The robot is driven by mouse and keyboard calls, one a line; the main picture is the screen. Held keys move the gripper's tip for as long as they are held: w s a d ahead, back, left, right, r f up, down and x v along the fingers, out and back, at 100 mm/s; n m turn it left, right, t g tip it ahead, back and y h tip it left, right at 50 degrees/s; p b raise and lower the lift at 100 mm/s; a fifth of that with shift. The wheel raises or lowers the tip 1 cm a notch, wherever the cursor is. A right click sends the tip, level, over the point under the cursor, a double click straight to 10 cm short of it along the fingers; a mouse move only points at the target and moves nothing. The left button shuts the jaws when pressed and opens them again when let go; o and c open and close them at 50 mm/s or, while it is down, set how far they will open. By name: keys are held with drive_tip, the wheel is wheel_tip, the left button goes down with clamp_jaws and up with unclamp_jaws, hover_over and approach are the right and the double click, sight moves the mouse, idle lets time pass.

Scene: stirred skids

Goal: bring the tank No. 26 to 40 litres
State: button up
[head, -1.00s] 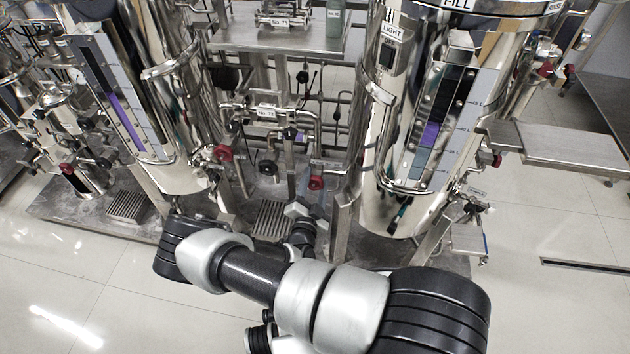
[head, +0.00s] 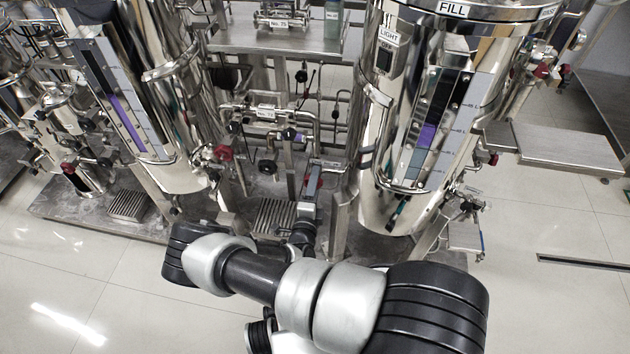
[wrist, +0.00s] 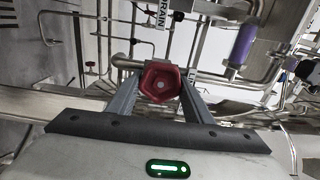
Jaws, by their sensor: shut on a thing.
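A red handwheel (wrist: 161,84) sits between the fingers of my gripper (wrist: 160,78) in the wrist view, and the fingers are shut on it. In the head view my gripper (head: 311,187) reaches low between two steel tanks and hides most of that wheel. The right tank (head: 382,185) carries a FILL label, a LIGHT switch and a level gauge (head: 445,122) with a purple band; its graduations are too small to read surely. The left tank (head: 185,120) has a gauge (head: 124,112) with purple too. I cannot read No. 26 on either tank.
Another red handwheel (head: 222,152) and a dark one (head: 267,167) are on the pipework left of my gripper. A DRAIN label (wrist: 159,15) shows beyond the held wheel. A steel side table (head: 565,147) stands right. The front floor is clear.

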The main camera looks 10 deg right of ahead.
drive_tip(key=shift+m, duration=0.5)
drive_tip(key=o, duration=1)
drive_tip(key=shift+s, duration=0.1)
